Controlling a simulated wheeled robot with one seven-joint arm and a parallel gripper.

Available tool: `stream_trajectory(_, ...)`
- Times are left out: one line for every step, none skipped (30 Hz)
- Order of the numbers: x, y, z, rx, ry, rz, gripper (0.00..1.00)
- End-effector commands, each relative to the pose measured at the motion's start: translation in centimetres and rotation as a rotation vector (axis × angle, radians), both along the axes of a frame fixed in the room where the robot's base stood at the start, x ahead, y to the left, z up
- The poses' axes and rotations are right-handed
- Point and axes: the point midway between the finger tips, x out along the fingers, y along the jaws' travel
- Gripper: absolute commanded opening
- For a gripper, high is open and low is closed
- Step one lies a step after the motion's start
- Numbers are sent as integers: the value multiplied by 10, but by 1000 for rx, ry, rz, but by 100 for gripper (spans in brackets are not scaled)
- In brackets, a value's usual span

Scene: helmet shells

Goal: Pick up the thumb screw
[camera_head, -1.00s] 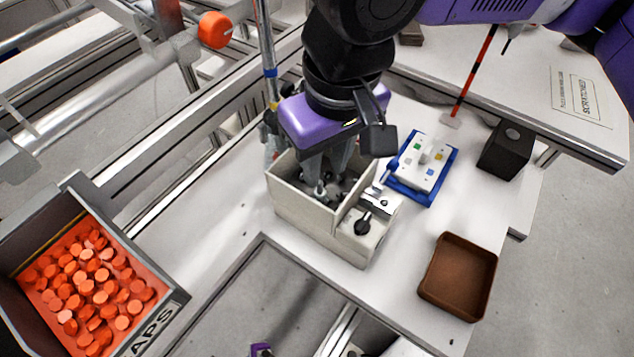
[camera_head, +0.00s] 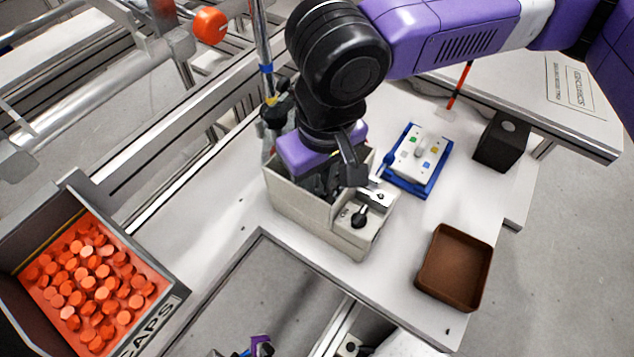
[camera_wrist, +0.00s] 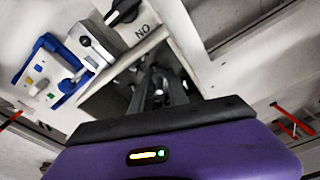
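My gripper (camera_head: 322,188) points down inside the beige open-topped box (camera_head: 300,215), close to its inner walls. In the wrist view my gripper (camera_wrist: 160,92) shows its fingers reaching into the dark inside of the box. I cannot make out the thumb screw in the current frames; the gripper and wrist cover most of the box's contents. Whether the fingers are open or closed on something does not show clearly.
A black knob (camera_head: 360,217) stands on the ledge at the box's right; it also shows in the wrist view (camera_wrist: 124,12). A blue tray (camera_head: 438,172) with a white block and an empty brown tray (camera_head: 452,272) lie to the right. A bin of orange caps (camera_head: 92,285) is at left.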

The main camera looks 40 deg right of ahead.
Motion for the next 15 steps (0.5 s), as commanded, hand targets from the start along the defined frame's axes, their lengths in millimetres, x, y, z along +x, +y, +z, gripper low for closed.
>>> stream_trajectory(0, 0, 0, 0, 0, 0, 7)
stream_trajectory(0, 0, 0, 0, 0, 0, 1)
stream_trajectory(0, 0, 0, 0, 0, 0, 0)
stream_trajectory(0, 0, 0, 0, 0, 0, 0)
stream_trajectory(0, 0, 0, 0, 0, 0, 0)
stream_trajectory(0, 0, 0, 0, 0, 0, 0)
stream_trajectory(0, 0, 0, 0, 0, 0, 0)
stream_trajectory(0, 0, 0, 0, 0, 0, 0)
stream_trajectory(0, 0, 0, 0, 0, 0, 0)
stream_trajectory(0, 0, 0, 0, 0, 0, 0)
stream_trajectory(0, 0, 0, 0, 0, 0, 0)
stream_trajectory(0, 0, 1, 0, 0, 0, 0)
stream_trajectory(0, 0, 1, 0, -1, 0, 0)
stream_trajectory(0, 0, 2, 0, -1, 0, 0)
stream_trajectory(0, 0, 3, 1, -1, 0, 0)
